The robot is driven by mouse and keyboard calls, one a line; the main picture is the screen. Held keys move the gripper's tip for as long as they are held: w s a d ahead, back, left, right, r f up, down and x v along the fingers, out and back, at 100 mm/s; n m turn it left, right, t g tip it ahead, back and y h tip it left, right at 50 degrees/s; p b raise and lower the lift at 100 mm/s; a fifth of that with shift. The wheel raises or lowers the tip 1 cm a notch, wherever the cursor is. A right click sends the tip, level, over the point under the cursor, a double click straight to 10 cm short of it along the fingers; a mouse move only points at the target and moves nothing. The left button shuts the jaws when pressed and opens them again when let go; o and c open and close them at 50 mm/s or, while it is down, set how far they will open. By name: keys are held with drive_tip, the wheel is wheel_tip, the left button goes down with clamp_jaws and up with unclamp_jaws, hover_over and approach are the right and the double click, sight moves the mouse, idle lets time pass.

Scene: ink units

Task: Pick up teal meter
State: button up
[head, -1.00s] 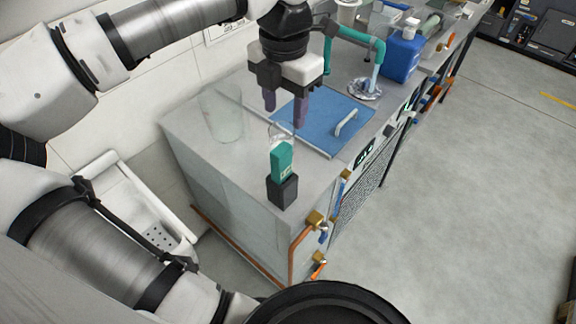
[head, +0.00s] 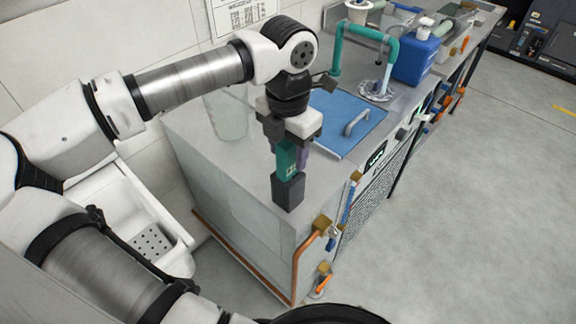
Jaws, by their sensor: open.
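The teal meter (head: 286,160) stands upright in a dark block-shaped holder (head: 288,191) near the front corner of the grey counter. My gripper (head: 291,158) is open and lowered over the meter, pointing down. One purple finger shows just right of the meter; the other finger is hard to make out. The top of the meter is hidden behind the gripper body. I cannot tell whether the fingers touch it.
A clear glass container (head: 228,116) stands left of my gripper. A blue jug (head: 416,54) and teal pipe (head: 364,34) are farther back. Copper pipes (head: 296,262) run along the counter's front.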

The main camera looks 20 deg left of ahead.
clamp_jaws()
idle(0.3)
drive_tip(key=shift+r, duration=0.1)
